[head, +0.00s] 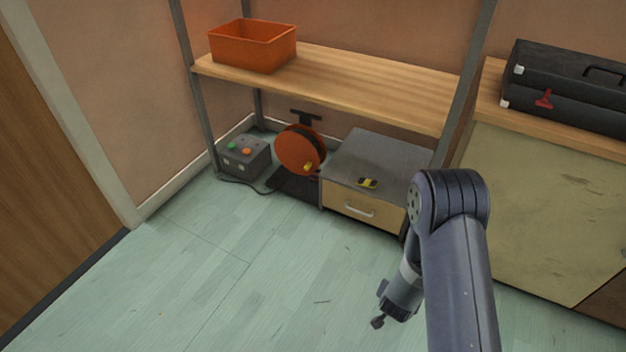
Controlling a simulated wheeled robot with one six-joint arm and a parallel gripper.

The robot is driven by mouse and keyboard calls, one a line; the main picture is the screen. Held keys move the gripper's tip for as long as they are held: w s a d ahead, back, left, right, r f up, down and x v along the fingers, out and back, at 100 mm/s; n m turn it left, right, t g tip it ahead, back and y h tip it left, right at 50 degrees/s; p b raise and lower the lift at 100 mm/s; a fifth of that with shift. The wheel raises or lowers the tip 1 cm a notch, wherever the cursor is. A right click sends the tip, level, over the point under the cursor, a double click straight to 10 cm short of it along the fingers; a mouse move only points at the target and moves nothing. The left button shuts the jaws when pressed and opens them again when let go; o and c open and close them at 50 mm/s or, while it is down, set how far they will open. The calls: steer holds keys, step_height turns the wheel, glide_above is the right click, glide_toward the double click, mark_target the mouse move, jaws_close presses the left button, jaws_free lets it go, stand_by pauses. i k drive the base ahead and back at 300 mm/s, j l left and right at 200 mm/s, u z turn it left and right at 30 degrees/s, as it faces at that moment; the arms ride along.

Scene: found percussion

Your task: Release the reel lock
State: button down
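An orange reel (301,150) with a dark handle on top stands on a dark base under the wooden shelf. A small yellow part (308,167) shows low on its front face, on the right side. Whether this part is the lock, and how it is set, I cannot tell. My gripper (379,321) hangs low over the floor at the front, right of and nearer than the reel, and well apart from it. It points down and left. Its fingers are too small and dark to tell whether they are open.
A grey box with green and orange buttons (243,155) stands left of the reel. A grey-topped drawer cabinet (375,153), bearing a yellow-black object (368,183), stands right. The shelf (370,84) overhangs them, with an orange bin (252,46). The front floor is clear.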

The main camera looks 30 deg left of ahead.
mark_target(314, 177)
steer(key=i+j, duration=0.2)
steer(key=j, duration=0.2)
steer(key=i+j, duration=0.25)
steer(key=j, duration=0.15)
steer(key=i+j, duration=0.2)
steer(key=j, duration=0.25)
steer(key=i+j, duration=0.25)
steer(key=j, duration=0.15)
steer(key=i+j, duration=0.2)
steer(key=j, duration=0.2)
steer(key=i+j, duration=0.25)
steer(key=j, duration=0.15)
steer(key=k+j+u, duration=0.05)
